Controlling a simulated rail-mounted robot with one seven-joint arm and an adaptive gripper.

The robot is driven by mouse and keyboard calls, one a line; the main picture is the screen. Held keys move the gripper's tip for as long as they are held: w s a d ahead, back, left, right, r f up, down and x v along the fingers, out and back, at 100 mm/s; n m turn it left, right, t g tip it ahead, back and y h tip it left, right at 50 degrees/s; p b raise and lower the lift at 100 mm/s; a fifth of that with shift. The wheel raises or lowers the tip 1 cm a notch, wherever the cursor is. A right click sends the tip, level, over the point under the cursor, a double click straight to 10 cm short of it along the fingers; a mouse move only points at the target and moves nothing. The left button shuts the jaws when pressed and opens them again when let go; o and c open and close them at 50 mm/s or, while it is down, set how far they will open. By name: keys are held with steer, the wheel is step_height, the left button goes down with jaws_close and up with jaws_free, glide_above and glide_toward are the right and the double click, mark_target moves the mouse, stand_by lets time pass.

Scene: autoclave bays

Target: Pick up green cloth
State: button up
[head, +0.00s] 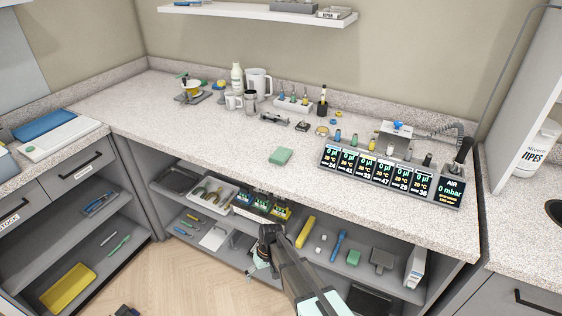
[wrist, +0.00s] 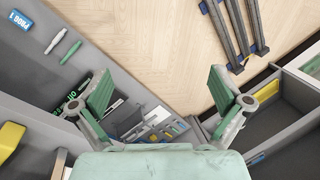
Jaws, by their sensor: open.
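A small folded green cloth (head: 280,157) lies flat on the speckled countertop (head: 235,150), left of the row of display modules. My gripper (wrist: 160,80) is open, with its two green-padded fingers spread wide and nothing between them in the wrist view. In the head view my arm reaches up from the bottom, and its end is in front of the counter's open lower shelf, below and nearer than the cloth. The cloth does not show in the wrist view.
Display modules (head: 390,178) stand right of the cloth; bottles and a jug (head: 258,82) stand behind it. The lower shelf holds a tray (head: 213,193), a yellow bar (head: 305,231) and a green block (head: 353,257). The countertop around the cloth is clear.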

steer(key=w+a+r+n+y+b, duration=0.1)
steer(key=w+a+r, duration=0.25)
steer(key=a, duration=0.35)
steer(key=w+a+r+n+t+b, duration=0.1)
steer(key=w+a+r, duration=0.2)
steer(key=a+r, duration=0.25)
steer(key=w+a+r+n+y+b, duration=0.1)
steer(key=w+a+r+n, duration=0.2)
steer(key=a, duration=0.5)
steer(key=w+a+r+b, duration=0.1)
steer(key=w+a+r, duration=0.2)
steer(key=r, duration=0.4)
steer(key=w+a+r, duration=0.2)
steer(key=w+r, duration=0.1)
steer(key=r, duration=0.3)
step_height(320, 180, up, 29)
steer(key=n+t+h+p, duration=0.1)
steer(key=n+h+p, duration=0.1)
steer(key=h+p, duration=0.35)
glide_above(281, 153)
steer(key=p, duration=0.2)
steer(key=y, duration=0.2)
steer(key=shift+h, duration=0.25)
step_height(281, 153, down, 11)
steer(key=p, duration=0.2)
steer(key=shift+a+p, duration=0.1)
steer(key=shift+p, duration=0.3)
steer(key=shift+f+p, duration=1.3)
steer(key=shift+f, duration=1.3)
steer(key=c, duration=0.6)
